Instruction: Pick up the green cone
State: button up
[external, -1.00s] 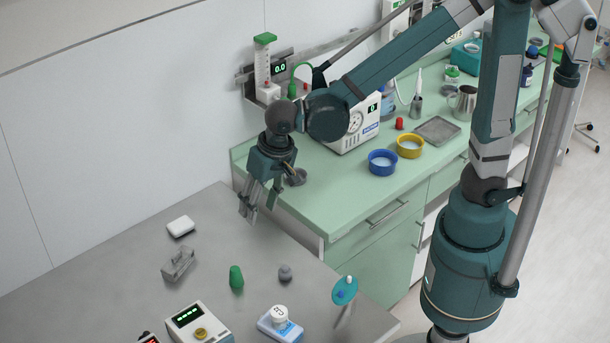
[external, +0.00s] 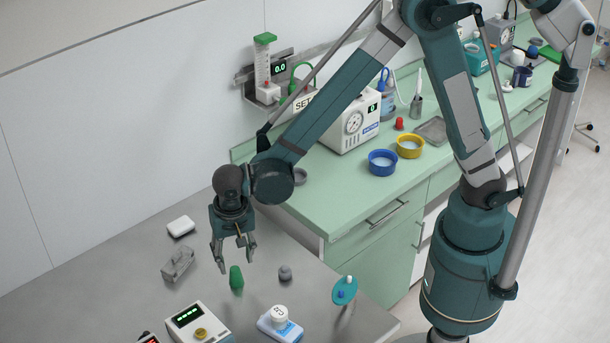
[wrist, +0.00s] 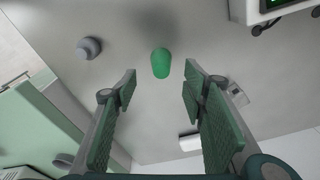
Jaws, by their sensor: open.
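The green cone (external: 236,278) stands on the grey table (external: 130,270) in the external view. In the wrist view the green cone (wrist: 161,63) lies ahead of the fingertips, roughly centred between them. My gripper (external: 236,262) is open and empty, with its fingers pointing down just above and behind the cone. In the wrist view the two green-padded fingers of my gripper (wrist: 160,85) are spread wide, and nothing is between the pads. I cannot tell the exact height gap to the cone.
A grey knob-like piece (external: 285,273) stands right of the cone. A grey metal block (external: 178,264) and a white box (external: 181,226) lie to the left.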

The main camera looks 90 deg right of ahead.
aim_at(235, 269)
jog(key=shift+w+a+f, duration=0.1)
jog(key=shift+f, duration=0.2)
jog(key=shift+f, duration=1.25)
jog(key=shift+f, duration=0.1)
jog(key=shift+w+d+f+b, duration=0.1)
jog(key=shift+d+f+b, duration=0.05)
jog(key=shift+f, duration=0.7)
jog(key=shift+w+d+f+b, duration=0.1)
jog(key=shift+d+f+b, duration=0.1)
jog(key=shift+f, duration=0.6)
jog(key=shift+d+f+b, duration=0.1)
jog(key=shift+d+f, duration=0.05)
jog(key=shift+f, duration=0.7)
jog(key=shift+c, duration=0.7)
jog(key=c, duration=0.6)
